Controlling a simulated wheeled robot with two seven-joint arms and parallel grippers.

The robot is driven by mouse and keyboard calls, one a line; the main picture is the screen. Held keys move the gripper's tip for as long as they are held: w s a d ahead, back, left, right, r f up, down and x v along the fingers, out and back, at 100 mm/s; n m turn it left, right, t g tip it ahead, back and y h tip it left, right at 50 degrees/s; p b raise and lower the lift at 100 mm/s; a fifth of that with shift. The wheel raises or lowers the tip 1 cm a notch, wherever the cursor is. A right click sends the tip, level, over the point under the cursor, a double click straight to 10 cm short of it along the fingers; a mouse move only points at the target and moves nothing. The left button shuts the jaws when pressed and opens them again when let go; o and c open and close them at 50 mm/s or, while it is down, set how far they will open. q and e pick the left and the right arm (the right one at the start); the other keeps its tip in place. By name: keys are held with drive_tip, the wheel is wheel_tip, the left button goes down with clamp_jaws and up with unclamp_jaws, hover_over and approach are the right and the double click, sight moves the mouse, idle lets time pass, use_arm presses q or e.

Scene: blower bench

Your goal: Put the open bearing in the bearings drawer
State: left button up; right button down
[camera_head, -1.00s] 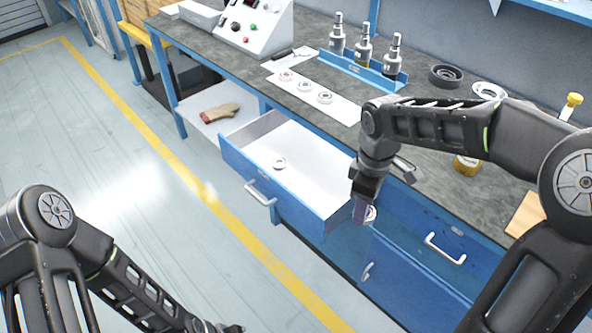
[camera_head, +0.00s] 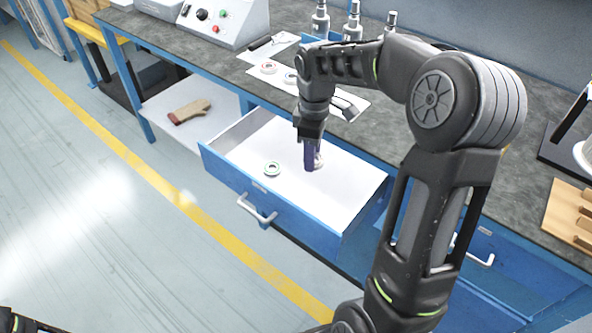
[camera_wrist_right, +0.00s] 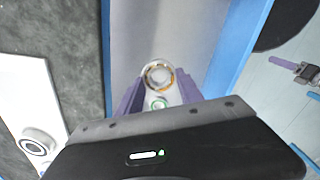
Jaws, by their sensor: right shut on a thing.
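My right gripper (camera_head: 313,163) is over the pulled-out drawer (camera_head: 358,192), pointing down. Its purple fingers are shut on an open bearing (camera_wrist_right: 158,76), a pale ring with orange-brown showing inside. In the head view the bearing (camera_head: 319,161) is partly hidden by the fingers.
A white sheet (camera_head: 352,105) with bearings lies on the grey bench top behind the drawer. The control box (camera_head: 222,18) and upright fittings (camera_head: 353,22) stand further back. A glove (camera_head: 188,111) lies on the lower shelf. The drawer floor has free room around the green-ringed bearing.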

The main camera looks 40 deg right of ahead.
hover_over(311, 189)
drive_tip(key=shift+f+b, duration=0.35)
drive_tip(key=shift+f, duration=2.15)
drive_tip(key=shift+f, duration=0.1)
drive_tip(key=shift+f+b, duration=0.3)
drive_tip(key=shift+f, duration=2.1)
drive_tip(key=shift+f, duration=0.15)
drive_tip(key=c, duration=0.8)
unclamp_jaws()
drive_tip(key=shift+o, duration=0.2)
